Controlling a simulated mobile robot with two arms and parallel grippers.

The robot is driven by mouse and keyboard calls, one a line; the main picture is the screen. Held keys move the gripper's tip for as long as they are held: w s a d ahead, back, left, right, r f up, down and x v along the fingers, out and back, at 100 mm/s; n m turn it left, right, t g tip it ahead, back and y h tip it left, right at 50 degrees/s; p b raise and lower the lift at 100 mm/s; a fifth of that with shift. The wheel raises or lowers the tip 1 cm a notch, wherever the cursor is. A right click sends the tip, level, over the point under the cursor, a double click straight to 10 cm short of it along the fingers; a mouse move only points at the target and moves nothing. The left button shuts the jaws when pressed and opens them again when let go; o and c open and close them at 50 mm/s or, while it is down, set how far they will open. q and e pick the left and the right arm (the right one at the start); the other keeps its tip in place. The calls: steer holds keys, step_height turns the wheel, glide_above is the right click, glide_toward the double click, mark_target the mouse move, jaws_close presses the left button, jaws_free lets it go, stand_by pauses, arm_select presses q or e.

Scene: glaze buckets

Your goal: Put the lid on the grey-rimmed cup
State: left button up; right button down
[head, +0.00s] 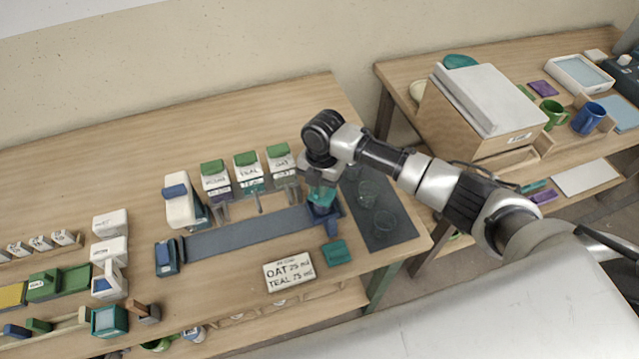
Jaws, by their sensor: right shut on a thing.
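My right gripper (321,184) is shut on a teal object (321,195) at the right end of the dark grey strip. A blue piece (327,220) stands directly below it; I cannot tell whether they touch. The gripper partly hides the teal object, and I cannot tell whether it is the lid. A small teal block (336,252) lies in front of the strip. My left gripper is out of view.
Labelled dispensers (248,172) with green tops stand behind the strip (245,236). A white card reading OAT and TEAL (289,271) lies in front. A blue-and-white device (180,205) stands left. A second table (400,72) holds a large box (470,118) and mugs.

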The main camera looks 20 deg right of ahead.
steer(key=shift+f, duration=0.3)
steer(key=c, duration=1.1)
jaws_free()
steer(key=shift+r, duration=0.1)
step_height(320, 180, up, 7)
steer(key=p, duration=0.6)
steer(key=shift+p, duration=0.3)
